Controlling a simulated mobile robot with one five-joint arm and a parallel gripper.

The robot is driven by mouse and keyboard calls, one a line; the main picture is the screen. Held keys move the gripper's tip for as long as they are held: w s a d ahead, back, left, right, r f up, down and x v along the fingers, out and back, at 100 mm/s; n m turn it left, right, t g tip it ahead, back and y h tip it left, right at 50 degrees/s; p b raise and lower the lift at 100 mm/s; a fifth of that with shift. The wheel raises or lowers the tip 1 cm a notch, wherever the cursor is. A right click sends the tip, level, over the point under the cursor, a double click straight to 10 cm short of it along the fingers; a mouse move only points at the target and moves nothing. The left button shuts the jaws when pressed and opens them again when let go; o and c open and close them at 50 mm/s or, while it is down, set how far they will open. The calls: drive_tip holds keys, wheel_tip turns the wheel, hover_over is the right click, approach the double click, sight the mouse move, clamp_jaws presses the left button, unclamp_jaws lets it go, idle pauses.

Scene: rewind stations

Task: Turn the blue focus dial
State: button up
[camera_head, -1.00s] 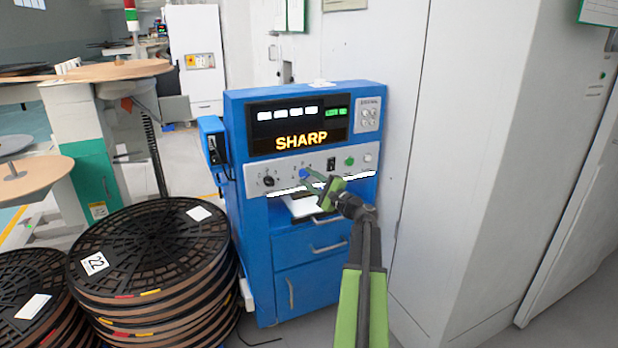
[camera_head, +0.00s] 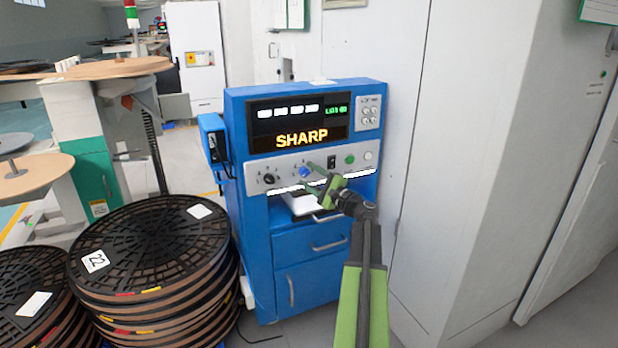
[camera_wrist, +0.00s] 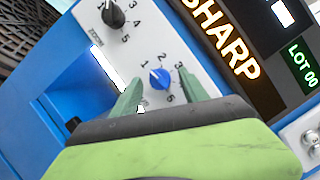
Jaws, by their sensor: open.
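The blue focus dial (camera_head: 305,172) is on the white control strip of the blue machine (camera_head: 258,225), right of a black dial (camera_head: 269,179). In the wrist view the blue dial (camera_wrist: 160,78) shows a white pointer line and printed numbers around it. My gripper (camera_head: 314,178) is open in front of the strip. In the wrist view its two green fingers (camera_wrist: 163,95) stand on either side below the dial, with the dial between and just beyond their tips. I cannot tell that they touch it. The machine's display (camera_head: 301,137) reads SHARP in yellow.
A green button (camera_head: 350,160) and a black switch (camera_head: 331,162) sit right of the blue dial. Stacked black reels (camera_head: 150,250) stand left of the machine. A white cabinet (camera_head: 480,180) stands close on the right.

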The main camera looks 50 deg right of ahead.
drive_tip(key=s+f+b, duration=0.2)
drive_tip(key=s, duration=1.5)
drive_tip(key=shift+a+f+b, duration=0.25)
drive_tip(key=shift+f+b, duration=0.15)
